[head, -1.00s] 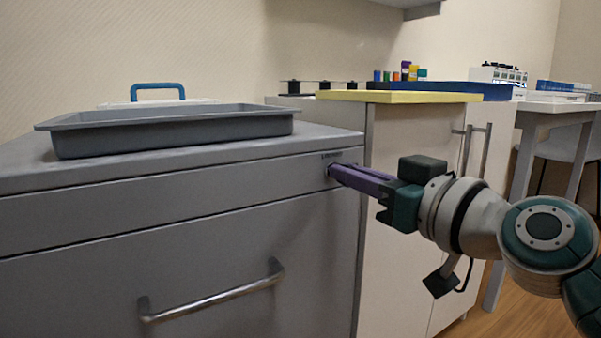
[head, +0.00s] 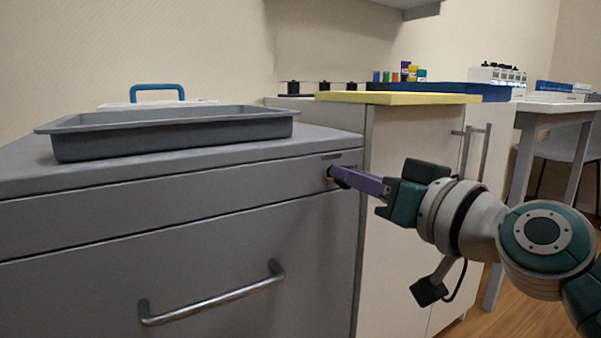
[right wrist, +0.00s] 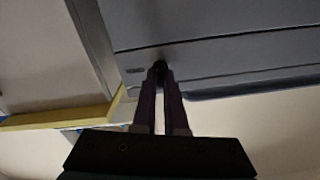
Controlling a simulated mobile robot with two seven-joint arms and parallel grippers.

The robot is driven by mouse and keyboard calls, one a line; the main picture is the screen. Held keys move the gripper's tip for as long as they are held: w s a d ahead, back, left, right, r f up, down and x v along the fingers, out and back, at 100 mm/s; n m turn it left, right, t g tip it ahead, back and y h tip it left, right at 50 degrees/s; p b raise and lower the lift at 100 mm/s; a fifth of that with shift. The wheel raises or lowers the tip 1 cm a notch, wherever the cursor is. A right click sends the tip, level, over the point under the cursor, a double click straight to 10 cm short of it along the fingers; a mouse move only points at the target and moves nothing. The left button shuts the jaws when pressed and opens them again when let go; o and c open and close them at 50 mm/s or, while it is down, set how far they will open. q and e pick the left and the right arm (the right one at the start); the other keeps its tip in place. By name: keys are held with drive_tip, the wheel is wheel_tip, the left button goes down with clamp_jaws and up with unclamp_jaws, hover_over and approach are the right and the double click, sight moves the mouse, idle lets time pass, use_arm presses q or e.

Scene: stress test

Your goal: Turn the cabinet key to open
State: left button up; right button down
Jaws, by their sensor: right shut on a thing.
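The grey cabinet (head: 200,220) fills the left of the head view; its upper front panel carries a lock near the right end. My right gripper (head: 335,174) reaches in from the right, with its purple fingers at that lock. In the right wrist view the fingers (right wrist: 160,80) are closed together on a small dark piece, the key (right wrist: 159,66), at the cabinet's front panel. The key is mostly hidden by the fingers. The cabinet's metal handle (head: 212,298) is lower on the front, and the front looks closed. My left gripper is not in view.
A grey tray (head: 90,146) lies on the cabinet top. A blue-handled item (head: 157,94) is behind it. To the right, a pale cabinet (head: 410,180) with a yellow-edged top stands beside the grey one, near my right wrist.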

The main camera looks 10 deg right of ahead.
drive_tip(key=shift+d+f+m+p, duration=0.1)
drive_tip(key=shift+m+p, duration=0.35)
drive_tip(key=shift+m, duration=3.35)
drive_tip(key=shift+d+f+m+p, duration=0.1)
drive_tip(key=shift+m+p, duration=0.35)
drive_tip(key=shift+m, duration=3.35)
drive_tip(key=c, duration=1)
unclamp_jaws()
drive_tip(key=shift+o, duration=0.2)
